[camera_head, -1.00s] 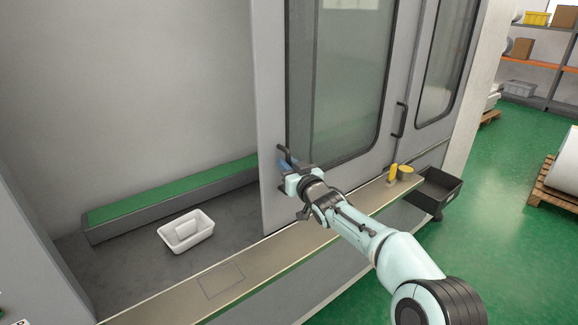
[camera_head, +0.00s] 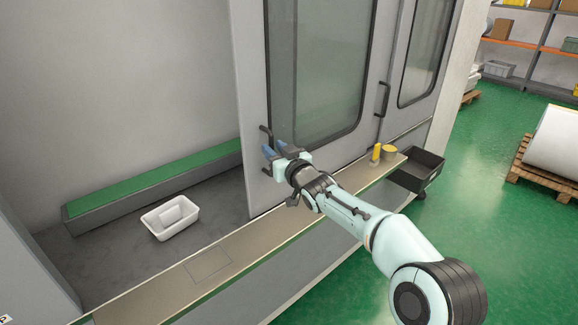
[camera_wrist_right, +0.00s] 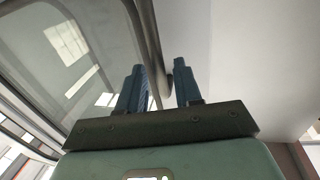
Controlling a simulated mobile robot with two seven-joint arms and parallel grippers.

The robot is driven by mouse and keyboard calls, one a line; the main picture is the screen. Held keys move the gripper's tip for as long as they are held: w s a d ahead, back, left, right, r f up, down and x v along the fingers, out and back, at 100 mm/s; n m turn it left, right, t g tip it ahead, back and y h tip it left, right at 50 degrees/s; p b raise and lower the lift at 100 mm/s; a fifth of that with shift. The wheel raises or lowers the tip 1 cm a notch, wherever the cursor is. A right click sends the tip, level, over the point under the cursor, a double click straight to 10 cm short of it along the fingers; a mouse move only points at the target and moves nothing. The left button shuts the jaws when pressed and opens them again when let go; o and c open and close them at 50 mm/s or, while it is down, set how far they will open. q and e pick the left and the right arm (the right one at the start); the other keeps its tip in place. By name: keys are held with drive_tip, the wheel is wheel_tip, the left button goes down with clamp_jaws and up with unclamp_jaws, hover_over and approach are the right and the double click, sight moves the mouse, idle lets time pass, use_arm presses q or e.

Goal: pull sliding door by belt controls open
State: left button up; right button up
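The grey sliding door (camera_head: 252,110) with a dark-framed window stands to the right of a wide opening. Its black bar handle (camera_head: 264,133) is near the door's left edge. My right gripper (camera_head: 274,149) is at the lower part of this handle, its two blue fingers apart. In the right wrist view the fingers (camera_wrist_right: 158,82) have a gap between them, and the dark handle bar (camera_wrist_right: 150,45) runs down behind that gap. I cannot tell whether they touch the bar. The lower end of the handle is partly hidden. My left gripper is not in view.
Inside the opening are a green belt (camera_head: 150,185) and a white tray (camera_head: 171,218). A tan ledge (camera_head: 160,298) runs along the front, with yellow items (camera_head: 388,150) at its right.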

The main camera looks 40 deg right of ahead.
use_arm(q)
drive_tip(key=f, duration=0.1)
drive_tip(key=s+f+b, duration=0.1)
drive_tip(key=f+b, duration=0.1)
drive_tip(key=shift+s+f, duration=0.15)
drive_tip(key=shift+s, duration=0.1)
use_arm(e)
drive_tip(key=s+a, duration=0.1)
drive_tip(key=s, duration=1)
drive_tip(key=shift+a, duration=0.2)
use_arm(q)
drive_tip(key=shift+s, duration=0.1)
use_arm(e)
drive_tip(key=shift+s, duration=0.1)
